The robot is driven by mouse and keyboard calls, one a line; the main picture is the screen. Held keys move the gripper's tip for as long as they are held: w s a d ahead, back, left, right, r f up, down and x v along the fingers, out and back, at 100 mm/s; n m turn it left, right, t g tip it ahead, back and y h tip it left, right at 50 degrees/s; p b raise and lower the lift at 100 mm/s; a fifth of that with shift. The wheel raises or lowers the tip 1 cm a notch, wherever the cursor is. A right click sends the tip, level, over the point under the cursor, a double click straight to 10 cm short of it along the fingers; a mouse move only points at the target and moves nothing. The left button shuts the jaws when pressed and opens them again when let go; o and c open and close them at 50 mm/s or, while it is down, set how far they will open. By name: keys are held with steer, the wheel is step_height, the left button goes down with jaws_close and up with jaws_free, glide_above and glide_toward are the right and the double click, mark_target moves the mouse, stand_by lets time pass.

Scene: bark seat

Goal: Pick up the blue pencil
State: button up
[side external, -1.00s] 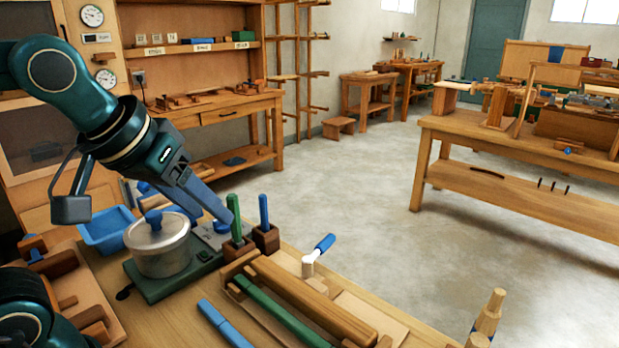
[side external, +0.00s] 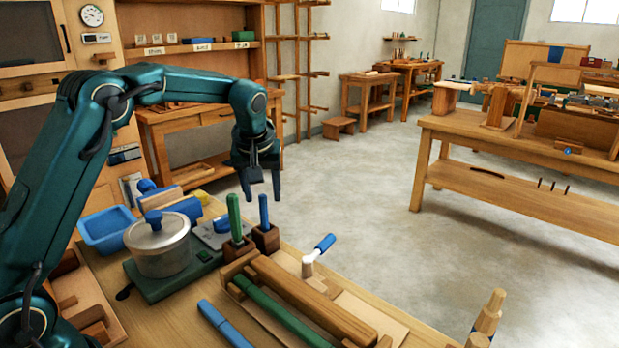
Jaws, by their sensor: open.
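A slim blue stick, pencil-like (side external: 264,210), stands upright in a small dark wooden block (side external: 266,238). A thicker blue pen-like rod (side external: 222,322) lies on the bench at the front; I cannot tell for sure which one is the pencil. My gripper (side external: 262,196) points down with its two dark fingers apart and nothing between them. In the picture its fingertips frame the top of the upright blue stick. How far it is from the stick in depth is unclear.
A green stick (side external: 234,217) stands in another block just left. A lidded metal pot (side external: 160,248) on a green base and a blue tray (side external: 106,230) are farther left. A wooden vise-like fixture with a green bar (side external: 282,312) and a blue-handled crank (side external: 322,244) lie right.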

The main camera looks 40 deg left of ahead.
mark_target(264, 206)
steer(key=shift+x, duration=2.5)
steer(key=shift+s, duration=0.1)
jaws_close()
